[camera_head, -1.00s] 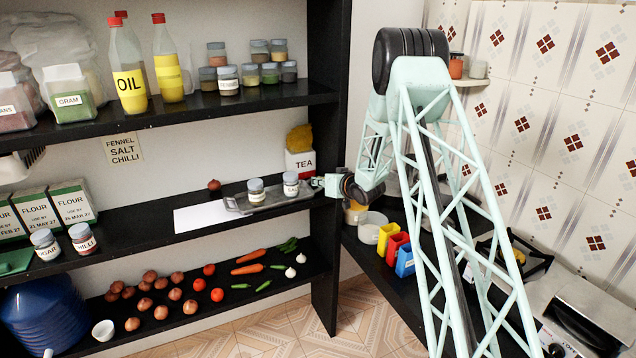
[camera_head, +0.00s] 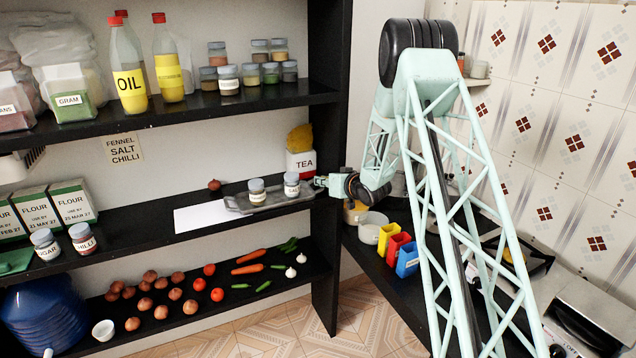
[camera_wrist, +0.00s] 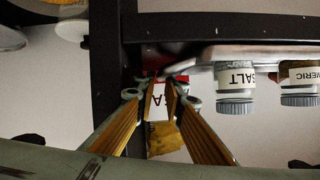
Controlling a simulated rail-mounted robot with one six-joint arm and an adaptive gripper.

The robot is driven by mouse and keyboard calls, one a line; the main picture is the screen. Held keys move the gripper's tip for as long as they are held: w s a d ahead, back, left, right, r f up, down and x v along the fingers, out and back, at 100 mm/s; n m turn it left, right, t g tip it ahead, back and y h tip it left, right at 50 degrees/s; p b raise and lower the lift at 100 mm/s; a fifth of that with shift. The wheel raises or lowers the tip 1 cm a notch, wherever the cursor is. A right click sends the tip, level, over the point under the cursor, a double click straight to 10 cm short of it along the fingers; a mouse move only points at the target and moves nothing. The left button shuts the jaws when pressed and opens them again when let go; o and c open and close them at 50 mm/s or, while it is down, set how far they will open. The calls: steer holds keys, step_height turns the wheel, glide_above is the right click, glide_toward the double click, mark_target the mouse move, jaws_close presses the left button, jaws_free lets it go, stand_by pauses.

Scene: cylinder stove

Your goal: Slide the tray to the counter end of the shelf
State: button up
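The grey metal tray (camera_head: 235,208) lies on the middle black shelf, by its right end near the black upright post. Two jars with grey lids stand on it: a salt jar (camera_head: 291,185) near its right end and a turmeric jar (camera_head: 257,192) left of that. In the wrist view, upside down, the tray's edge (camera_wrist: 215,53), the salt jar (camera_wrist: 236,85) and the turmeric jar (camera_wrist: 300,82) show at right. My gripper (camera_head: 320,182) is at the tray's right end. Its fingertips (camera_wrist: 163,84) are close together there; whether they hold the tray's end is unclear.
The white and red tea box (camera_head: 301,164) stands behind the tray's right end. A white sheet (camera_head: 203,217) and an onion (camera_head: 214,185) lie at its left. The black post (camera_head: 327,270) separates the shelf from the counter, where colored containers (camera_head: 398,246) and a white bowl (camera_head: 371,228) stand.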

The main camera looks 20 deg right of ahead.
steer(key=shift+o, duration=0.9)
steer(key=d+v, duration=0.1)
steer(key=v, duration=0.6)
steer(key=shift+s, duration=0.25)
steer(key=shift+s+a+r, duration=0.15)
steer(key=shift+s+r, duration=0.1)
steer(key=shift+s, duration=0.3)
steer(key=shift+s+a+r, duration=0.15)
steer(key=shift+s+r, duration=0.05)
steer(key=shift+s, duration=0.3)
steer(key=shift+r, duration=0.15)
steer(key=s+a+r+g+h+b, duration=0.2)
steer(key=s+r+g+h, duration=0.1)
steer(key=s+r, duration=1)
steer(key=s+a+r+g+h, duration=0.15)
steer(key=s+a+r, duration=0.25)
steer(key=s+r, duration=0.7)
steer(key=s+a+g+b, duration=0.1)
steer(key=s+a, duration=0.3)
steer(key=s, duration=1.1)
steer(key=s+a+f+g+y+b, duration=0.1)
steer(key=s+a, duration=0.3)
steer(key=s, duration=1.2)
steer(key=s+a+g+b, duration=0.1)
steer(key=s+a+g, duration=0.2)
steer(key=s, duration=1.2)
steer(key=shift+s+a+f+y, duration=0.15)
steer(key=shift+a+f+y, duration=0.15)
steer(key=shift+a, duration=0.2)
